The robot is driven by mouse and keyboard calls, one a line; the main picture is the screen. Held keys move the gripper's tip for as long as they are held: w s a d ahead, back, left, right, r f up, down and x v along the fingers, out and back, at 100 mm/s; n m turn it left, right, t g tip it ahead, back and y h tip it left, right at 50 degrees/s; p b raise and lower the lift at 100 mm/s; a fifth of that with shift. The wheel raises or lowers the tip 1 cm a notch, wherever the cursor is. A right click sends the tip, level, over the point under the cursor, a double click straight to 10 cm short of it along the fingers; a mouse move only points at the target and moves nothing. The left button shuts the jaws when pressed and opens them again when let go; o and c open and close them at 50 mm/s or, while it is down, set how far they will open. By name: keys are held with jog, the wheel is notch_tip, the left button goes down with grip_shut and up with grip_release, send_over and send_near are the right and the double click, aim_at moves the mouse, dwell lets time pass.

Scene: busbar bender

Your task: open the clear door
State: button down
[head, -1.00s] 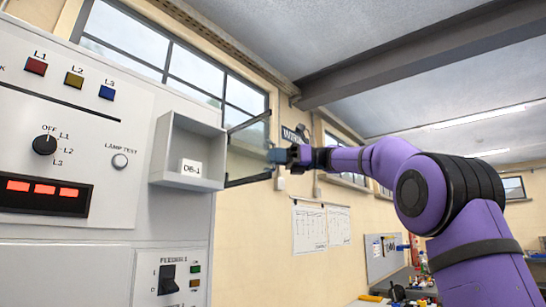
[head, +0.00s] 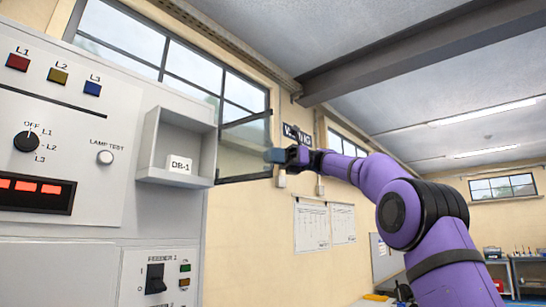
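The clear door (head: 244,149) is a see-through panel in a thin dark frame. It stands swung out from the right edge of the small grey box (head: 180,149) on the panel front, so the box front is open. A white DB-1 label (head: 179,164) shows inside the box. My gripper (head: 273,156), at the end of the purple arm, is at the door's outer edge on the right. Its fingertips are small and partly hidden here, so I cannot tell whether they are closed on the frame or only touching it.
The grey panel (head: 70,235) fills the left, with a rotary selector (head: 26,141), a lamp test button (head: 105,158) and a feeder switch (head: 156,279). A cream wall with pinned papers (head: 312,226) is behind. Free air lies right of the door, below my arm.

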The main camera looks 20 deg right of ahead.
jog(key=c, duration=1.2)
grip_release()
jog(key=shift+w+a, duration=0.1)
jog(key=d, duration=1.1)
jog(key=shift+s, duration=0.2)
